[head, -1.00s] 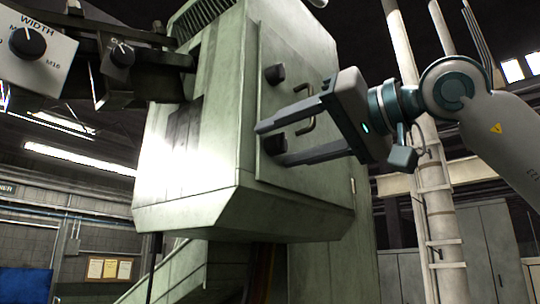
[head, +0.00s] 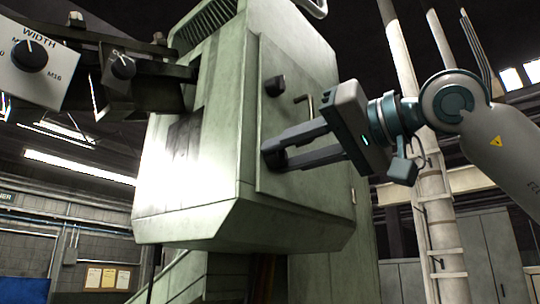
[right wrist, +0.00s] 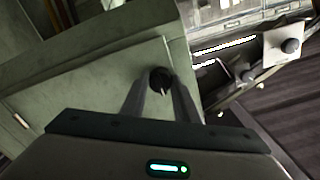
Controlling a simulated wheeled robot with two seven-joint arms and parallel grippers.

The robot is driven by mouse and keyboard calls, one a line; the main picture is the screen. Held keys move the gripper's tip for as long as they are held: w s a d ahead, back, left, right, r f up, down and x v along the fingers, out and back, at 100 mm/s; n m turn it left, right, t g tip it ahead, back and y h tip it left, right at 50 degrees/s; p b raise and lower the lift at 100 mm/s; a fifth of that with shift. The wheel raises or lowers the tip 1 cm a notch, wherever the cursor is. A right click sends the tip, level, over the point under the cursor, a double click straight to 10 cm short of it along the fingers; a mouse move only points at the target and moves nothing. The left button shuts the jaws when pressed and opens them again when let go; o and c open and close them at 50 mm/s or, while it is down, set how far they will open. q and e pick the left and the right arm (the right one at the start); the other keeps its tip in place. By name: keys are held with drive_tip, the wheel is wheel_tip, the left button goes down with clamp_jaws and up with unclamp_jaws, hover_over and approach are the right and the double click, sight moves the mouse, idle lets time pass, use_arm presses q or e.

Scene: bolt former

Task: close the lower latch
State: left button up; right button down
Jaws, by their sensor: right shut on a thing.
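The lower latch (head: 281,157) is a dark round knob on the door of the pale green machine. My right gripper (head: 270,153) is shut on it, and its fingers hide most of it in the head view. In the right wrist view the dark knob (right wrist: 160,77) sits between the two fingertips (right wrist: 161,84). The upper latch (head: 275,86), a similar dark knob, is above and apart from the gripper. My left gripper is not in view.
The machine housing (head: 190,215) fills the middle. A control panel with a WIDTH knob (head: 29,56) hangs at the upper left. A pale column (head: 440,235) stands behind my right arm.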

drive_tip(key=n+p, duration=0.3)
drive_tip(key=shift+r+n, duration=0.1)
drive_tip(key=shift+n, duration=0.3)
drive_tip(key=shift+n+p, duration=0.4)
drive_tip(key=shift+n, duration=0.2)
